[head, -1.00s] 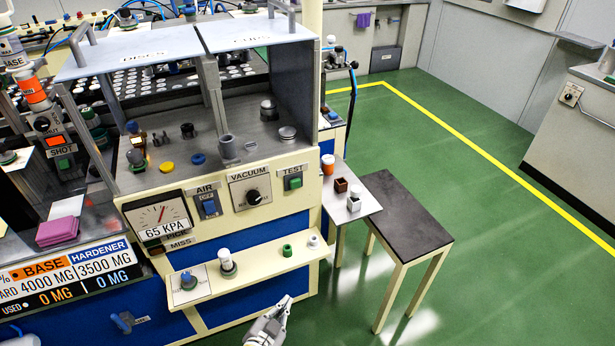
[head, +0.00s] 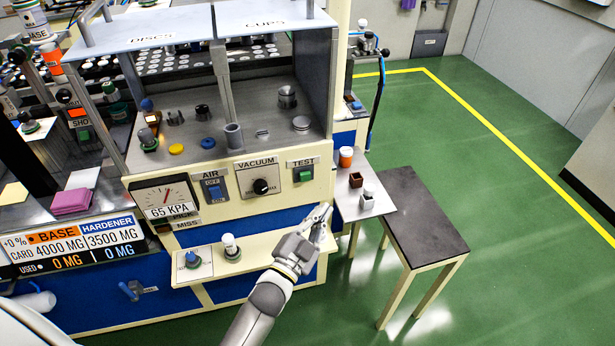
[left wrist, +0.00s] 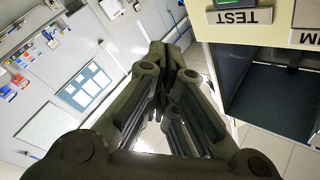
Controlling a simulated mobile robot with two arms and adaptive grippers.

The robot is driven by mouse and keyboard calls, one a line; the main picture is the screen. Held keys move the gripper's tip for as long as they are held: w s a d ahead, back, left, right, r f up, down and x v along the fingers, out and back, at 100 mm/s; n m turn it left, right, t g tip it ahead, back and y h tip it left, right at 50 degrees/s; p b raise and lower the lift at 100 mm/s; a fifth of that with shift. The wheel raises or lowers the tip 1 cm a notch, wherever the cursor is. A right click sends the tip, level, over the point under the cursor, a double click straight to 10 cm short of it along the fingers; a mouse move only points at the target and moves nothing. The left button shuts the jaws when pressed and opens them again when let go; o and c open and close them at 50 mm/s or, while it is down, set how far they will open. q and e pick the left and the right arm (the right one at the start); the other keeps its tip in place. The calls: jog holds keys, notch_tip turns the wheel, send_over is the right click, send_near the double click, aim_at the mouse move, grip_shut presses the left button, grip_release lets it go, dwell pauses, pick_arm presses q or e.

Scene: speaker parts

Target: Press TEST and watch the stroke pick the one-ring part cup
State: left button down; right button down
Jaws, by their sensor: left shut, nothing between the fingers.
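The green TEST button (head: 304,175) sits at the right end of the cream panel. Its label is upside down at the top of the left wrist view (left wrist: 239,17). My left gripper (head: 322,214) is shut and empty, below and right of the button and apart from it. Its closed fingers fill the middle of the left wrist view (left wrist: 167,62). Under the CUPS cover (head: 262,17) stand a tall metal part (head: 287,97), a round flat part (head: 301,123) and a small part (head: 262,132). Rings on these are too small to tell. My right gripper is not in view.
The gauge (head: 167,198) reads 65 KPA, beside the AIR switch (head: 214,190) and VACUUM knob (head: 261,186). A white-topped part (head: 230,247) stands on the front shelf (head: 222,266). A side table (head: 400,195) stands at the right, with green floor beyond it.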

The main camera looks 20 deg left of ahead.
aim_at(305, 176)
pick_arm(q)
jog(key=shift+w, duration=0.1)
jog(key=w+a+b, duration=0.2)
jog(key=w+a, duration=0.3)
jog(key=w, duration=0.2)
dwell(0.4)
jog(key=shift+w, duration=0.1)
jog(key=shift+w, duration=0.1)
dwell(1.1)
jog(key=shift+w+a, duration=0.2)
jog(key=shift+w, duration=0.05)
